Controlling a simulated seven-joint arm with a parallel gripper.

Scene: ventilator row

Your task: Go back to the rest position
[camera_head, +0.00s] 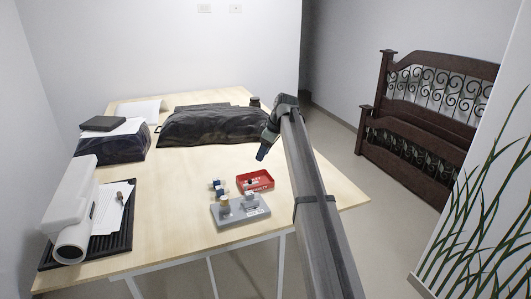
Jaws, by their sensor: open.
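My gripper (262,154) hangs above the right part of the wooden table (170,190), pointing down and to the left. It is open, and I see nothing held in it, though it is small in this view. My arm reaches up to it from the lower right. A red tray (265,187) with small items in it lies below the gripper, apart from it. A grey block (229,219) with small parts on top stands in front of the tray, near the table's front edge.
Small dark-and-white pieces (217,187) lie left of the tray. A large black bag (210,125) lies behind. A dark bundle (112,148) and a white device (72,190) on a black mat (115,243) are at left. The table's middle is clear. A dark wooden bed frame (425,115) stands right.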

